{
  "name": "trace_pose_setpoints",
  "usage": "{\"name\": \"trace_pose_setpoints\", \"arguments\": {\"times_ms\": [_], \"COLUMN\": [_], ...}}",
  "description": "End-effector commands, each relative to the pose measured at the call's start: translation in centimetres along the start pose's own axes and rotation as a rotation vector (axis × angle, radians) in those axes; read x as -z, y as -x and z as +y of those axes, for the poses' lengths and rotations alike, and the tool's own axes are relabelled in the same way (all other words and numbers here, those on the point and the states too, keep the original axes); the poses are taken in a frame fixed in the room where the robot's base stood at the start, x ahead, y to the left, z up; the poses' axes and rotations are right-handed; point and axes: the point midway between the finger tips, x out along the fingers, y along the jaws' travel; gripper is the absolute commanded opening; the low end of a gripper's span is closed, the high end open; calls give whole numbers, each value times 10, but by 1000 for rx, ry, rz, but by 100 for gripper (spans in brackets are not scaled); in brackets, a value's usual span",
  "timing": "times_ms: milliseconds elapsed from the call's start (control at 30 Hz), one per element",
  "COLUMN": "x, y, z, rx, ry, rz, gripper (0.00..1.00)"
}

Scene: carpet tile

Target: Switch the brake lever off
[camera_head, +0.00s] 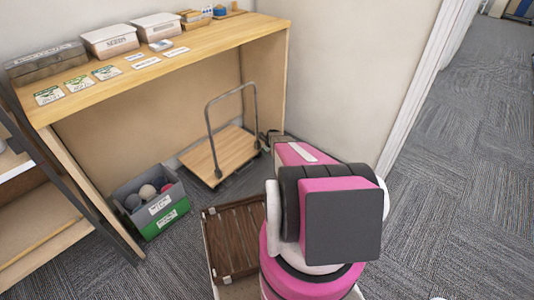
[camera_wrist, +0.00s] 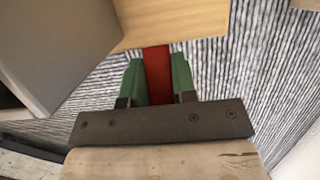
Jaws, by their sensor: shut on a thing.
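The platform cart (camera_head: 222,155) stands under the wooden table, with a wooden deck and a grey push handle (camera_head: 209,122). My gripper (camera_head: 268,138) is at the cart's right side, low by the deck and partly hidden by my arm. In the wrist view my gripper (camera_wrist: 160,80) has its green fingers on both sides of a red bar, which looks like the brake lever (camera_wrist: 156,62). The fingers are shut on it. The lever runs up to the edge of the wooden deck (camera_wrist: 190,22). The lever cannot be made out in the head view.
The wooden table (camera_head: 215,40) carries boxes and cards. A grey and green bin (camera_head: 165,222) with balls stands left of the cart. A brown slatted crate (camera_head: 232,238) is close to my arm. A wall stands right of the table; carpet beyond is clear.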

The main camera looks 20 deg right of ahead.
Motion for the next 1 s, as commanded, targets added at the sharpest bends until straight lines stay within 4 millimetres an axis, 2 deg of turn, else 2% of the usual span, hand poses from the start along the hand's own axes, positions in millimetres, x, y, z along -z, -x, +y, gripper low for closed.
{"name": "trace_pose_setpoints", "arguments": {"times_ms": [133,167,200,233,667,867,1000], "x": [-1,-1,-1,-1,0,1,0], "y": [1,1,1,1,7,31,57], "z": [0,0,0,0,0,2,2], "rx": [2,2,2,2,1,1,2], "ry": [-1,-1,0,0,0,1,1], "rz": [-2,-2,-2,-2,-2,-2,-2], "gripper": [0,32,45,51,51,51,51]}}
